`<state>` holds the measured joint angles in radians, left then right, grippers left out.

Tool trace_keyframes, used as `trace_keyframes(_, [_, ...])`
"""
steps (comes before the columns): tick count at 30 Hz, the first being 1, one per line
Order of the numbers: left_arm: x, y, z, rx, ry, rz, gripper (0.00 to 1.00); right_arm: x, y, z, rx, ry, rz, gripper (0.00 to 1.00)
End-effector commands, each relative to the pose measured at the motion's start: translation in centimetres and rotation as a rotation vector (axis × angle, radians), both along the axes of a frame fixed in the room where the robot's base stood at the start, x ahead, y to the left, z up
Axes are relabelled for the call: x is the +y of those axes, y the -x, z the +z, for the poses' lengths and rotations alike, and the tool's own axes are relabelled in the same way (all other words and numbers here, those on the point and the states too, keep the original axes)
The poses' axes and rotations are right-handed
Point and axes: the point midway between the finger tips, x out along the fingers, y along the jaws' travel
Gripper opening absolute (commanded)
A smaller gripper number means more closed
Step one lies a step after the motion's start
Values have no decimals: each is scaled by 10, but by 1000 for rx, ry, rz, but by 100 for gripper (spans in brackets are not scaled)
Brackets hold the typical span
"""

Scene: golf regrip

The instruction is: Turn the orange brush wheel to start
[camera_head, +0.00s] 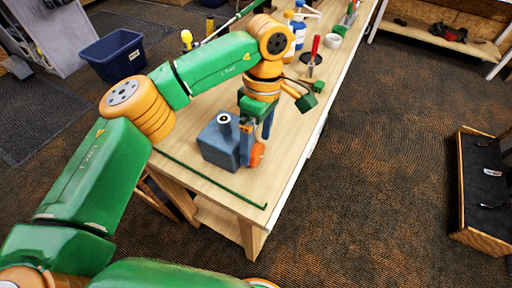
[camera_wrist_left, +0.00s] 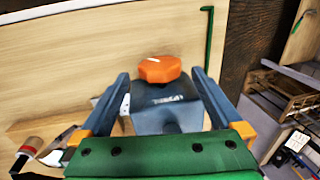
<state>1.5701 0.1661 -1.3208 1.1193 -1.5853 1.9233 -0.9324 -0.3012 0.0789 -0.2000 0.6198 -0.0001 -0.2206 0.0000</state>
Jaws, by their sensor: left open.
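The orange brush wheel (camera_head: 257,154) is on the side of a blue-grey machine (camera_head: 217,141) that stands on the workbench. My left gripper (camera_head: 257,130) is over the machine at the wheel's side, its fingers pointing down. In the left wrist view the orange wheel (camera_wrist_left: 159,69) lies ahead, between and just beyond the fingertips of my left gripper (camera_wrist_left: 164,78). The fingers are apart with nothing held between them. The machine body (camera_wrist_left: 166,108) shows below the wheel. I cannot tell whether a finger touches the machine. My right gripper is not in view.
The wooden workbench (camera_head: 200,172) has a thin green club (camera_head: 215,180) along its near left edge. Farther back are a red-handled tool (camera_head: 314,50), a blue bottle (camera_head: 298,30) and a white roll (camera_head: 333,41). A dark blue bin (camera_head: 115,55) stands on the floor at left.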

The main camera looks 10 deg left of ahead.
Motion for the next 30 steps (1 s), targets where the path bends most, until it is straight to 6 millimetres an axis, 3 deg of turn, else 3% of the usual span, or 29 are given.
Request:
trace_keyframes(5, [1, 3, -20, 1, -1, 0, 100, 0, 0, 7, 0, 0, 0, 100])
trace_keyframes(12, [1, 3, -23, -1, -1, 0, 100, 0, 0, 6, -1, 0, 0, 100])
trace_keyframes(21, [1, 3, -23, -1, -1, 0, 19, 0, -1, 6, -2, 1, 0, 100])
trace_keyframes(30, [2, 4, -27, -48, 15, -1, 16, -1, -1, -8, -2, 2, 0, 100])
